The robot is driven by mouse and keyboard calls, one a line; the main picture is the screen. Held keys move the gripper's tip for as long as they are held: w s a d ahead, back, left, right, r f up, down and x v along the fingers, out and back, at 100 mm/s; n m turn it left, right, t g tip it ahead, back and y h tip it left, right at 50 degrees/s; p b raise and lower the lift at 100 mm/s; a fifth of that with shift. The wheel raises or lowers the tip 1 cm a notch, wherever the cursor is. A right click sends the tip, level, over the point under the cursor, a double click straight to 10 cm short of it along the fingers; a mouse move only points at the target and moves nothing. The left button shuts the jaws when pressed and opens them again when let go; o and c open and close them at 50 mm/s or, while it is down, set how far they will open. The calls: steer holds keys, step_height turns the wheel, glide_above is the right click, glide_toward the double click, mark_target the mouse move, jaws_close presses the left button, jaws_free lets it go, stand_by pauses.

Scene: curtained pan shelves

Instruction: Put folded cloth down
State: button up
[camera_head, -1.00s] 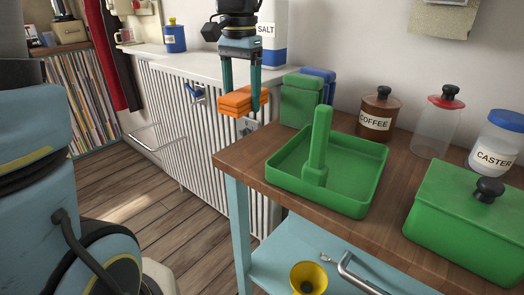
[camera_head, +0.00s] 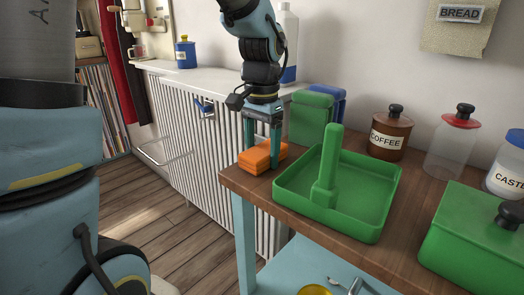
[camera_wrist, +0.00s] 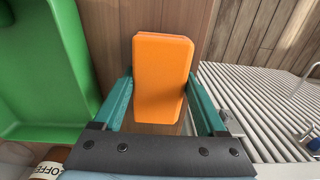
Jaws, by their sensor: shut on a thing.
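The folded cloth (camera_head: 256,160) is an orange, two-layered block at the left corner of the wooden tabletop (camera_head: 300,222), left of the green tray. It lies flat on the wood or just above it; I cannot tell which. My gripper (camera_head: 263,152) points down from above, shut on the cloth, with one teal finger on each side. In the wrist view the cloth (camera_wrist: 163,75) sits between the fingers of my gripper (camera_wrist: 160,88), over brown wood.
The green tray (camera_head: 352,222) with an upright post stands close to the right of the cloth. Green (camera_head: 311,118) and blue (camera_head: 340,103) upright blocks stand behind. A coffee jar (camera_head: 390,138) and a green lidded box (camera_head: 475,240) are farther right. A white radiator (camera_head: 200,150) is left.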

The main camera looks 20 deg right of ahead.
mark_target(262, 149)
steer(key=shift+f, duration=0.15)
steer(key=o, duration=1.4)
step_height(262, 149, up, 12)
steer(key=a+f+n, duration=0.3)
steer(key=a+f, duration=0.2)
steer(key=a, duration=0.3)
steer(key=w+a+f+n+t, duration=0.1)
steer(key=a+f+n, duration=0.3)
steer(key=a+f, duration=0.2)
steer(key=a+f+n, duration=0.4)
steer(key=a+f, duration=0.1)
steer(key=a, duration=0.6)
steer(key=shift+w+f+t, duration=0.2)
steer(key=shift+f+t, duration=0.05)
steer(key=shift+t, duration=0.05)
